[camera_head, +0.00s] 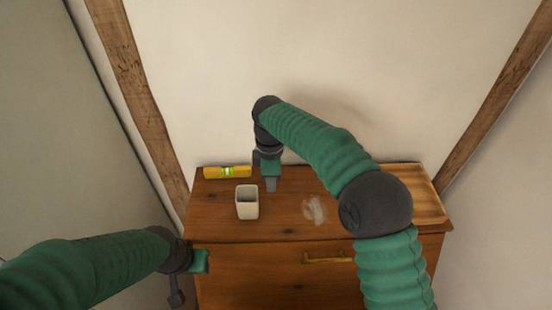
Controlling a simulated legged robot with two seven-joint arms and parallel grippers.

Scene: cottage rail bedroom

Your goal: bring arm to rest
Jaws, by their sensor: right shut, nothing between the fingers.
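My right arm reaches up from the lower right and bends over a wooden chest of drawers (290,218). My right gripper (270,184) points down above the chest top, just right of a white square cup (247,203). It is shut, with nothing held between its fingers. My left arm comes in from the lower left. Its gripper (177,300) hangs low in front of the chest's left side. I cannot make out whether the left fingers are open or shut.
A yellow spirit level (227,172) lies at the back left of the chest. A clear, glassy object (314,209) sits in the middle. A wooden tray (427,205) is at the right, partly behind my right arm. A drawer handle (328,258) is on the front. Wall and beams close in behind.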

